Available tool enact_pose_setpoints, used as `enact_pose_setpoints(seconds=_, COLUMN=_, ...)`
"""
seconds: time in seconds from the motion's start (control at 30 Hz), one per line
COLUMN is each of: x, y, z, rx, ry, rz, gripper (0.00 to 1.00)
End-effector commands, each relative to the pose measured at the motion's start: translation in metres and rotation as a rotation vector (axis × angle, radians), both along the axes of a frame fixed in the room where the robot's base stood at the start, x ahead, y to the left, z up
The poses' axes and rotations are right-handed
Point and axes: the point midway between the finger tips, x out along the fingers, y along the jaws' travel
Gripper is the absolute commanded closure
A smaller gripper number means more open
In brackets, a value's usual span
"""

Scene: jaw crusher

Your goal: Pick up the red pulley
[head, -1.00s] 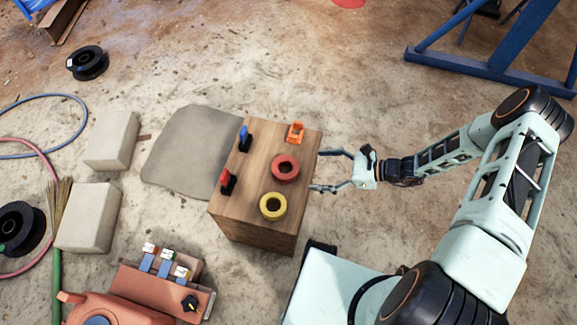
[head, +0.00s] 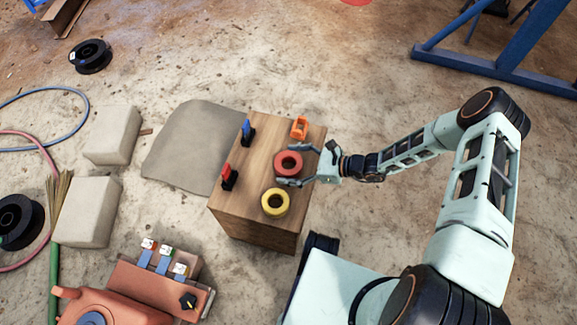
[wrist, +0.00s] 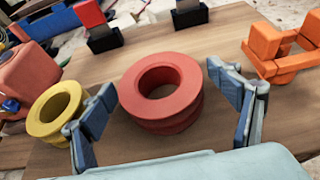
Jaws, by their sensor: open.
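The red pulley (head: 288,161) lies flat on top of a wooden block (head: 258,216), near its right edge. In the wrist view the red pulley (wrist: 160,88) shows its grooved side and centre hole. My gripper (head: 296,164) is open at the right side of the block. In the wrist view its two fingers (wrist: 164,112) stand spread to the left and right of the near part of the pulley. The pulley is not gripped.
A yellow pulley (head: 275,202) lies close to my left finger in the wrist view. An orange bracket (head: 299,127) stands behind the red pulley. A blue-topped switch (head: 247,132) and a red-topped switch (head: 229,176) stand on the block's left side.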

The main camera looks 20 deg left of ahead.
Motion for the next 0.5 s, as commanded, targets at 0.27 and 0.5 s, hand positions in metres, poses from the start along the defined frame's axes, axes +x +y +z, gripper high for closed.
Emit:
enact_pose_setpoints(seconds=0.27, x=0.0000, y=0.0014, z=-0.0007, rx=-0.001, ry=0.000, rz=-0.001, gripper=0.24)
enact_pose_setpoints(seconds=0.5, x=0.0000, y=0.0011, z=-0.0007, rx=-0.001, ry=0.000, rz=-0.001, gripper=0.51)
